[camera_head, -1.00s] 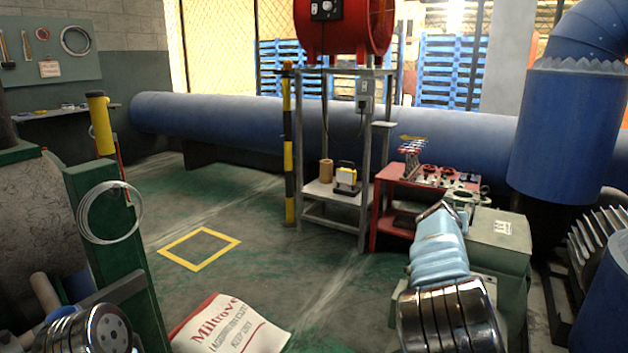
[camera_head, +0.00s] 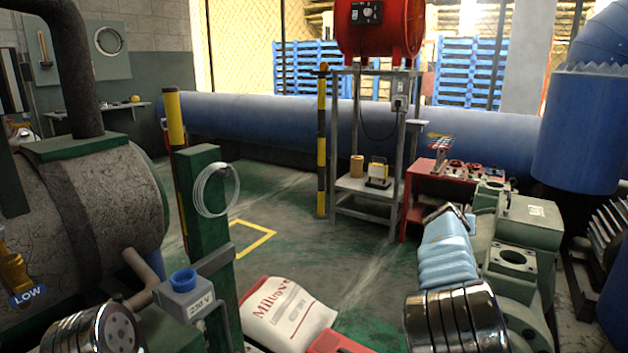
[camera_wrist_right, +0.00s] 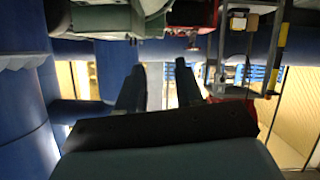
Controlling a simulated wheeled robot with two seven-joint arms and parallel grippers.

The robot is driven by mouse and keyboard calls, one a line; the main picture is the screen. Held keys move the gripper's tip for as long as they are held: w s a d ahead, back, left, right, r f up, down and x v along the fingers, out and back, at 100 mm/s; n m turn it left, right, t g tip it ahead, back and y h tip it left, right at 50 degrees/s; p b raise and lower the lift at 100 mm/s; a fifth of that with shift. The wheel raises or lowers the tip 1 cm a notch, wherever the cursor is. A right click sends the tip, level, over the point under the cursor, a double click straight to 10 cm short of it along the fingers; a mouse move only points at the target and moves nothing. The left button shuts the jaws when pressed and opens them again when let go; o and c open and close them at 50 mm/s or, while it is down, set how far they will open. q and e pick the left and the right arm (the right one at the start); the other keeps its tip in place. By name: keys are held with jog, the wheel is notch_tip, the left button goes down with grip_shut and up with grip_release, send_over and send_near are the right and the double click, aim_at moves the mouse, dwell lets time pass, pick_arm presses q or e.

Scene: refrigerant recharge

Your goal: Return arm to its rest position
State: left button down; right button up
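My right arm, with a chrome joint and a light blue sleeve, reaches up from the bottom right of the head view. Its gripper (camera_head: 450,211) is small and dark at the far end, in front of the green machine. In the right wrist view, the two dark fingers (camera_wrist_right: 159,84) stand apart with nothing visible between them, so the gripper is open. Of my left arm only a chrome joint shows at the bottom left of the head view. The left gripper is out of view.
A green machine (camera_head: 512,247) stands just right of my right arm. A red cart (camera_head: 430,191) and grey shelf stand (camera_head: 366,200) are behind. A green post (camera_head: 206,230), grey box (camera_head: 186,297) and white-and-red bag (camera_head: 288,312) are at left and front. The middle floor is open.

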jog(key=s+f+n+g+y, duration=0.1)
jog(key=s+f+g, duration=0.15)
jog(key=f, duration=0.85)
jog(key=s+f+g+y, duration=0.1)
jog(key=s+f+y, duration=0.15)
jog(key=f, duration=0.85)
jog(key=s+a+f+g+y+p, duration=0.1)
jog(key=s+a+f, duration=0.2)
jog(key=s+f, duration=0.4)
jog(key=s+a+f+g+y+p, duration=0.1)
jog(key=s+a+f+g, duration=0.2)
jog(key=f, duration=0.6)
jog(key=s+a+f+n+y, duration=0.1)
jog(key=s+a+f, duration=0.25)
jog(key=s, duration=0.25)
jog(key=s+a+f+y, duration=0.2)
jog(key=s+a+f, duration=0.15)
jog(key=s, duration=0.25)
jog(key=s+a+r+n+g+y+p, duration=0.1)
jog(key=s+a+g+y, duration=0.1)
jog(key=s+a, duration=1)
jog(key=s+y, duration=0.1)
jog(key=s, duration=0.3)
jog(key=shift+r+g, duration=0.25)
jog(key=shift+g, duration=0.1)
